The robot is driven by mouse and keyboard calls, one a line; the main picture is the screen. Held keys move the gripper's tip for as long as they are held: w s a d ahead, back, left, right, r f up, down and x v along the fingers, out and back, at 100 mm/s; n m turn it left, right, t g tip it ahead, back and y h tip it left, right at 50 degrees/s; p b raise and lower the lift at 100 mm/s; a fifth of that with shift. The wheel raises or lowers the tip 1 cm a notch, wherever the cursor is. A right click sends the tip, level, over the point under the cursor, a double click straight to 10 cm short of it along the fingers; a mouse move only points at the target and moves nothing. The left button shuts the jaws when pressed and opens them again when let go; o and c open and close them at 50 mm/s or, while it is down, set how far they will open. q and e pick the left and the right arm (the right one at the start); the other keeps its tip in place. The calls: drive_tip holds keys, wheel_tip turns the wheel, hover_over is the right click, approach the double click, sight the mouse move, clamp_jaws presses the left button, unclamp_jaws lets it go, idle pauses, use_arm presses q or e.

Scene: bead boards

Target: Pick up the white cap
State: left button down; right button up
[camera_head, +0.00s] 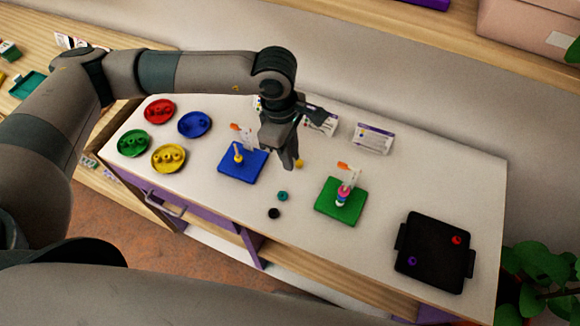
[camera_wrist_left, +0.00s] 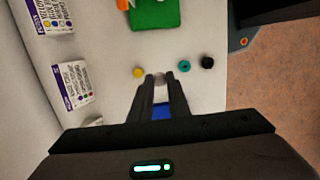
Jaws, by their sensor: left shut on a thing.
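My left gripper (camera_head: 289,162) is over the white table, between the blue board and the green board. In the left wrist view its two fingers (camera_wrist_left: 162,78) are closed around a small whitish cap (camera_wrist_left: 160,78) at their tips. I cannot tell whether the cap is clear of the table. The cap is hidden by the fingers in the head view. My right gripper is not in view.
A yellow piece (camera_head: 299,163), a teal piece (camera_head: 283,196) and a black piece (camera_head: 274,213) lie nearby. The blue board (camera_head: 228,168) and green board (camera_head: 330,210) carry upright pegs. Coloured dishes stand left; a black tray (camera_head: 432,255) is right.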

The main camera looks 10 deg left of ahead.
use_arm(q)
drive_tip(key=shift+r, duration=0.8)
drive_tip(key=shift+s+d+r, duration=0.1)
